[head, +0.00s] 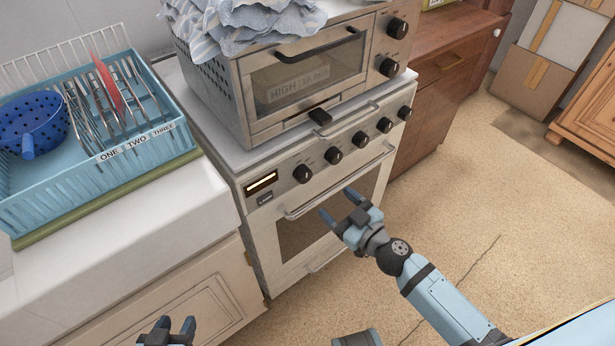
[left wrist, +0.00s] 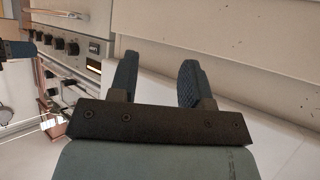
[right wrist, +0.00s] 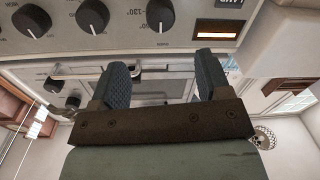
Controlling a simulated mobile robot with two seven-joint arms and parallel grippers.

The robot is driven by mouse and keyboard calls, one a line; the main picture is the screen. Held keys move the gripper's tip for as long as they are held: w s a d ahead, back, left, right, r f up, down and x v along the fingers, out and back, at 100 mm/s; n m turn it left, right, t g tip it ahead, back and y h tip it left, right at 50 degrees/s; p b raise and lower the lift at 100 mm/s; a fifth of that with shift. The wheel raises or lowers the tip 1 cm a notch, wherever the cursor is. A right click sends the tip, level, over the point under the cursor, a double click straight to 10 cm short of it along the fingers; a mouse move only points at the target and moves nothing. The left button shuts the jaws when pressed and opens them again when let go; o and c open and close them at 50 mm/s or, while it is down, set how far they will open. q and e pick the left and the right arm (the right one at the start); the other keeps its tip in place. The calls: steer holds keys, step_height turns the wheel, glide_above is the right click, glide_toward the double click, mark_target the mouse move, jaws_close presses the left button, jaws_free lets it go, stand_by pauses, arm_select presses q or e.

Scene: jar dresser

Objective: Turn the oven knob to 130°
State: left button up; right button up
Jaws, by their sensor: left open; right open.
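The oven (head: 262,225) has a front panel with a row of several black knobs and a lit display (head: 261,183) at its left end. My left gripper (head: 168,324) is open and empty, low in front of the counter cabinet.
A toaster oven (head: 240,98) with a folded cloth (head: 240,25) on top stands on the oven. The oven door handle (head: 310,203) sticks out below the knob panel. A blue dish rack (head: 95,165) sits on the counter at left. The floor (head: 500,200) at right is clear.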

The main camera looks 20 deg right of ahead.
mark_target(307, 177)
steer(key=p+x, duration=0.1)
steer(key=x, duration=0.9)
steer(key=shift+w+a, duration=0.2)
steer(key=shift+w, duration=0.15)
steer(key=c, duration=0.9)
